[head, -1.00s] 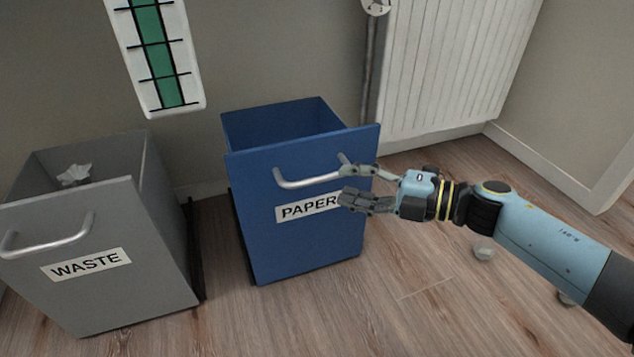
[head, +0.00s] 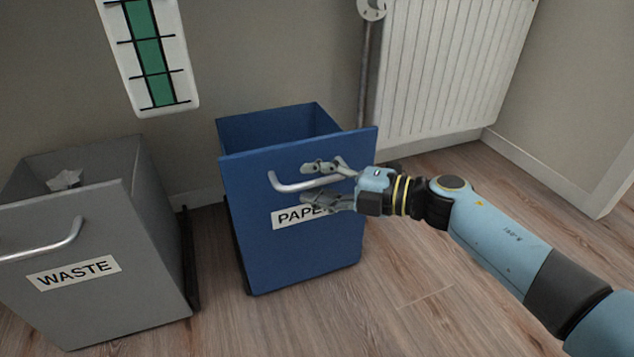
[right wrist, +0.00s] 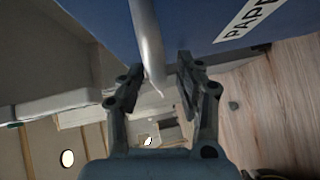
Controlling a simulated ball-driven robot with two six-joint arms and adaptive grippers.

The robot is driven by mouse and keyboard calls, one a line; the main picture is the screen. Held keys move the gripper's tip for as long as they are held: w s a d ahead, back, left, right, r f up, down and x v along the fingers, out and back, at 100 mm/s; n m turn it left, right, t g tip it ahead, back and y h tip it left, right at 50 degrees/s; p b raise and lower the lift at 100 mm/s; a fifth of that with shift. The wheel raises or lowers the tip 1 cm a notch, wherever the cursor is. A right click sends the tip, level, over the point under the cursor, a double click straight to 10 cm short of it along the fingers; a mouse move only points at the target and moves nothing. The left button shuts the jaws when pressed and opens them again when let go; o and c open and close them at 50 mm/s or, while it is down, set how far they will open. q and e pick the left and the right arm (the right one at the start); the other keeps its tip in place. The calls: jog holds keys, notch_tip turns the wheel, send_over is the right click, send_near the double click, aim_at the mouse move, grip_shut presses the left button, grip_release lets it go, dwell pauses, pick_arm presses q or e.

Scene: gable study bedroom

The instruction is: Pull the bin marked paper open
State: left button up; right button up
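The blue bin marked PAPER (head: 290,245) stands on the wood floor with its front panel toward me, and its open top shows an empty-looking inside. Its silver bar handle (head: 290,187) runs across the upper front. My right gripper (head: 312,184) is open at the right part of the handle, one finger above the bar and one below. In the right wrist view the handle (right wrist: 148,45) passes between the two spread fingers, with a gap on each side. The gripper partly hides the PAPER label. My left gripper is not in view.
A grey bin marked WASTE (head: 110,295), with crumpled paper (head: 65,180) inside, stands to the left. A white radiator (head: 450,75) is on the wall behind at right. The floor in front of the blue bin is clear.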

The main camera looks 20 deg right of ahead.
jog(key=shift+c, duration=0.2)
grip_shut()
jog(key=shift+s, duration=0.15)
